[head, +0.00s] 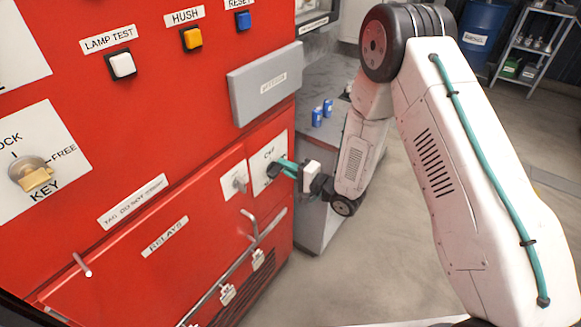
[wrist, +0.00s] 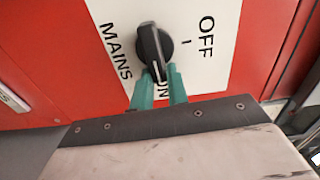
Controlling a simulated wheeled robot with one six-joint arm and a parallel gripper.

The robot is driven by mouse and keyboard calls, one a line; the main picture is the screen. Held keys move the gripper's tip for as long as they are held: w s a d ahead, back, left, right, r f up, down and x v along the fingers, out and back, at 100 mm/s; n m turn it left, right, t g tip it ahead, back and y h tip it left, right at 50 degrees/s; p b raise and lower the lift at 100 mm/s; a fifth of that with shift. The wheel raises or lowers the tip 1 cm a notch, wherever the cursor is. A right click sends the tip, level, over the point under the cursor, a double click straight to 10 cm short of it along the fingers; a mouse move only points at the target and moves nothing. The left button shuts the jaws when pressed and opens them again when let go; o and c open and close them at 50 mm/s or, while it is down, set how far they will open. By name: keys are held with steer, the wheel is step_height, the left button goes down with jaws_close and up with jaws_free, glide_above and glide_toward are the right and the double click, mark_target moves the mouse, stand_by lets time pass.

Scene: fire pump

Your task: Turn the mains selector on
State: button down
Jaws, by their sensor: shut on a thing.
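The mains selector (wrist: 152,45) is a black knob on a white plate (wrist: 208,70) marked MAINS, OFF and ON. The plate also shows in the head view (head: 263,153), low on the right of the red panel. The knob's narrow end, with a white line, points down in the wrist view, towards the partly covered ON mark and away from the OFF mark. My gripper (wrist: 159,80) has teal fingers shut on that narrow end, one on each side. In the head view my gripper (head: 284,167) reaches the plate from the right and hides the knob.
A grey cover (head: 265,84) juts out above, and a metal rail (head: 245,257) runs below. A grey cabinet (head: 318,222) with two blue cans (head: 321,112) stands behind my arm. Open floor lies to the right.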

steer(key=shift+a+m, duration=0.1)
steer(key=shift+m, duration=0.2)
steer(key=c, duration=1.4)
jaws_free()
steer(key=shift+o, duration=0.2)
steer(key=v, duration=0.8)
